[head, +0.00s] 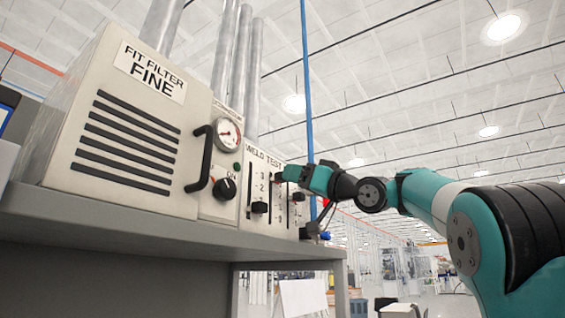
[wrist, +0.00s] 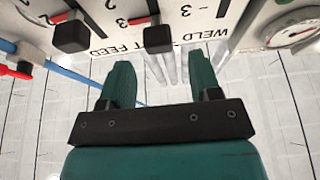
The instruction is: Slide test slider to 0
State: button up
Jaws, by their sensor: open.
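The test slider's black square knob (wrist: 157,38) shows in the wrist view, which sees the panel upside down. It stands at the top end of its track, close to the 3 mark, and covers part of its label. My gripper (wrist: 160,60) is open, with its two green fingers apart. The knob lies just ahead of the gap between the fingertips, and nothing is held. In the head view my gripper (head: 283,174) is at the panel's upper right and hides the top of that track. Contact cannot be told.
The weld slider's knob (head: 259,207) is low on its track, left of my gripper. The feed slider's knob (wrist: 72,35) is close on the other side. A pressure gauge (head: 228,133), a black handle (head: 200,158) and a grey bench (head: 150,222) are nearby.

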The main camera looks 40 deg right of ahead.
aim_at(270, 210)
jog(key=p+x, duration=0.2)
jog(key=x, duration=0.2)
jog(key=shift+w+r, duration=0.15)
jog(key=shift+r, duration=0.05)
jog(key=shift+w+a, duration=0.2)
jog(key=shift+w, duration=0.25)
grip_shut()
notch_tip(270, 210, down, 10)
jog(key=b, duration=0.9)
jog(key=shift+r, duration=0.2)
grip_release()
jog(key=shift+d, duration=0.1)
